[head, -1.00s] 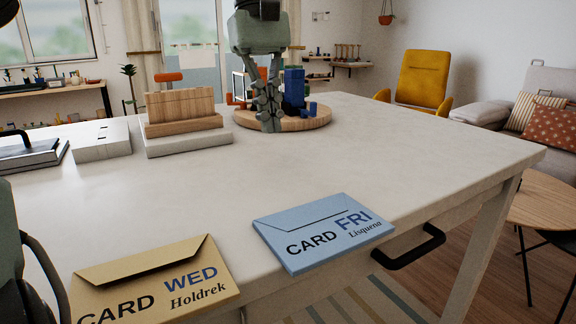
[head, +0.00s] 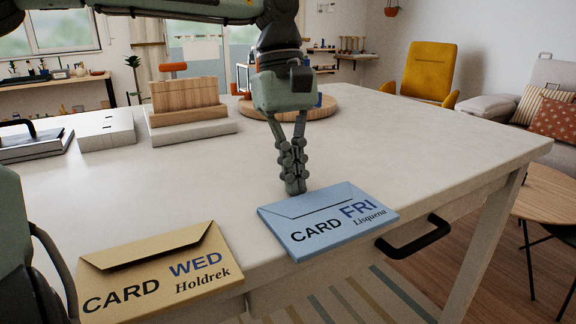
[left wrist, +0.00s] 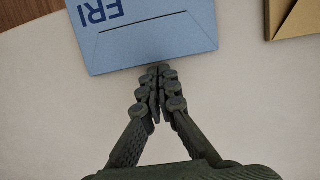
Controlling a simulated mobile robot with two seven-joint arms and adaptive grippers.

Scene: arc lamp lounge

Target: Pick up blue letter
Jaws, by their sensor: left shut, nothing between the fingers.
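The blue letter (head: 328,220), marked "CARD FRI Lisquena", lies flat on the white table (head: 420,140) at its front edge, with its front part reaching over the edge. My left gripper (head: 296,190) is shut and empty, pointing down at the letter's back edge. In the left wrist view the fingertips (left wrist: 158,72) are at that same edge of the blue letter (left wrist: 150,35); I cannot tell whether they touch it. My right gripper is not in view.
A tan letter (head: 160,270), marked "CARD WED Holdrek", lies left of the blue one at the front edge. A black handle (head: 415,237) sticks out below the tabletop. A wooden block holder (head: 186,97) and round wooden board (head: 322,110) stand farther back. The table's right side is clear.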

